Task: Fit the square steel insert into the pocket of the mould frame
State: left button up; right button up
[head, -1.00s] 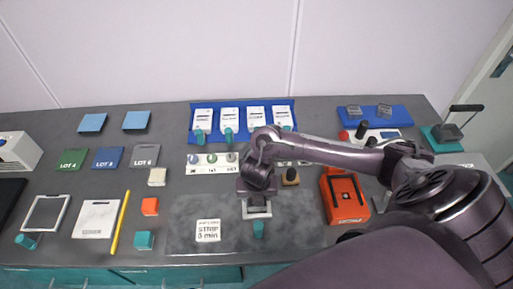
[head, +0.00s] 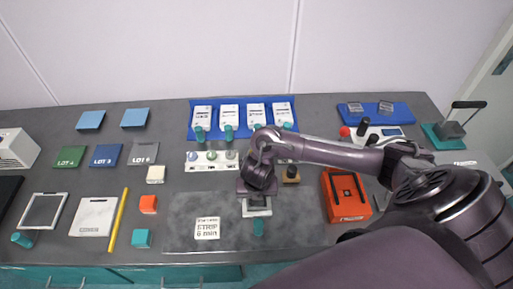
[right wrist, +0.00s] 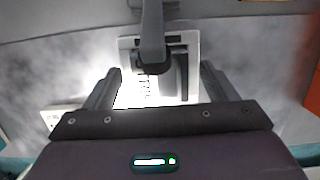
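My right gripper (head: 257,198) is low over the front middle of the bench. In the right wrist view its two fingers (right wrist: 158,78) stand wide apart, one on each side of a pale steel piece. The mould frame (head: 258,212) is a pale square directly below the gripper, on the grey mat. In the right wrist view its pale rim (right wrist: 193,42) lies ahead of and between the fingers. The square insert is not clear: the middle is glaring and partly covered by a grey post (right wrist: 152,30), so I cannot tell how it sits. My left gripper is out of view.
A teal cylinder (head: 258,228) stands at the frame's front. A "STRIP" card (head: 207,229) lies to its left, and an orange device (head: 346,195) stands to its right. A white vial rack (head: 211,161) is behind. Another square frame (head: 62,211) lies at far left.

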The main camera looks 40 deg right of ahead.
jog(key=shift+r, duration=0.35)
jog(key=r+p, duration=0.1)
jog(key=r, duration=0.1)
jog(key=s+r+p, duration=0.1)
jog(key=r, duration=0.1)
jog(key=r+p, duration=0.1)
jog(key=r, duration=0.2)
jog(key=shift+s+a, duration=0.15)
jog(key=shift+a, duration=0.2)
